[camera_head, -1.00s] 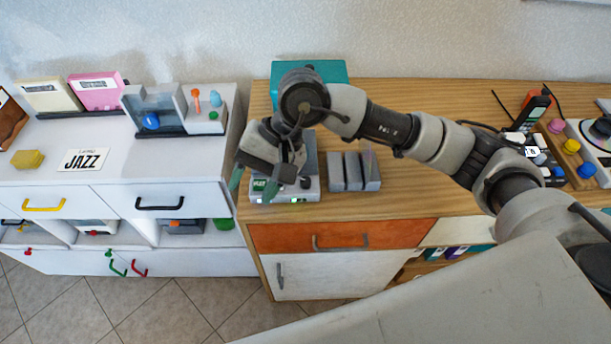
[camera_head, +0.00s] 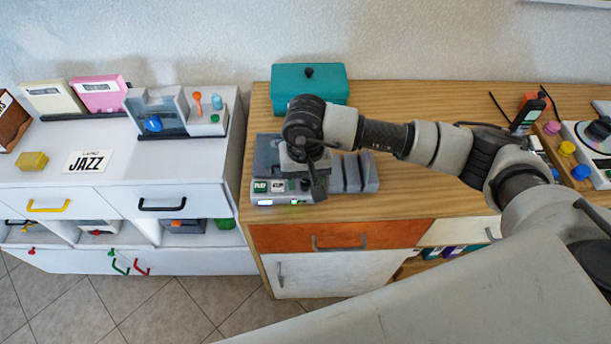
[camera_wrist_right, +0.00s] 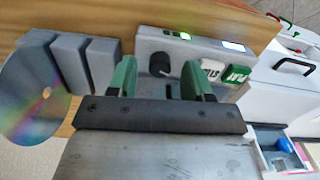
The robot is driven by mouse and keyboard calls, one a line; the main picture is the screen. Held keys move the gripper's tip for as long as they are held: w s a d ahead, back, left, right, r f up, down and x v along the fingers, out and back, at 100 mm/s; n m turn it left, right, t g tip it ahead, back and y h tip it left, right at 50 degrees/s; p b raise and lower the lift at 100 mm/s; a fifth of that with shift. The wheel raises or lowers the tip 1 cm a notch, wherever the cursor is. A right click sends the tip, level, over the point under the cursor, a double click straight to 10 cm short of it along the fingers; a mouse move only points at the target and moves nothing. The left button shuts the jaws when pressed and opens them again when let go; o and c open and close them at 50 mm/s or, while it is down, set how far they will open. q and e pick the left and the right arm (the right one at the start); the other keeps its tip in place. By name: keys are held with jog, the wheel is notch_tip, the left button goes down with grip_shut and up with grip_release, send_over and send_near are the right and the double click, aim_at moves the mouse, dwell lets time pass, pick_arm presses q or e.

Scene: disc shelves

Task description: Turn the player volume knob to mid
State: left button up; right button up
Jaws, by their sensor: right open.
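In the head view the right gripper (camera_head: 316,182) is over the right part of the player and hides the knob. My left gripper is not in view.
Grey slotted blocks (camera_head: 362,172) stand close to the right of the player. A teal box (camera_head: 309,84) is behind. A disc (camera_wrist_right: 32,88) leans by the blocks in the wrist view. A white cabinet (camera_head: 130,150) with a JAZZ label stands left.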

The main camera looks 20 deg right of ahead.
jog(key=shift+f, duration=0.5)
jog(key=c, duration=0.9)
jog(key=shift+f+m+b, duration=0.2)
jog(key=shift+m+b, duration=1.2)
jog(key=shift+b, duration=0.25)
jog(key=shift+r+m+b, duration=0.1)
jog(key=shift+m+b, duration=1)
jog(key=shift+r+m+b, duration=0.1)
jog(key=shift+m+b, duration=0.25)
jog(key=shift+m, duration=0.15)
